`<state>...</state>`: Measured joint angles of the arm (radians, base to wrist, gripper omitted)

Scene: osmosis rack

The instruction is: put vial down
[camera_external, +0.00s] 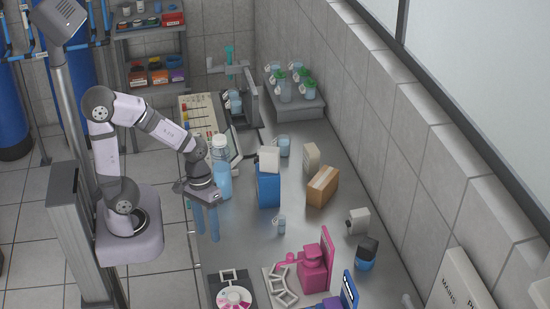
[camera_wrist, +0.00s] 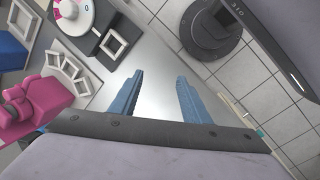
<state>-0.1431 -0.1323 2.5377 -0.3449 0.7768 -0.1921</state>
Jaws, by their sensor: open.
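My gripper (camera_external: 207,233) hangs over the left edge of the metal table, its blue fingers pointing down. In the wrist view my gripper (camera_wrist: 160,77) is open, with only bare table surface between the fingers.
A water bottle (camera_external: 221,168), a blue box (camera_external: 268,188) and a cardboard box (camera_external: 322,187) stand behind. A pink device (camera_external: 315,266) and a disc-topped device (camera_external: 234,297) stand in front. Green-capped containers (camera_external: 284,91) sit on a grey shelf.

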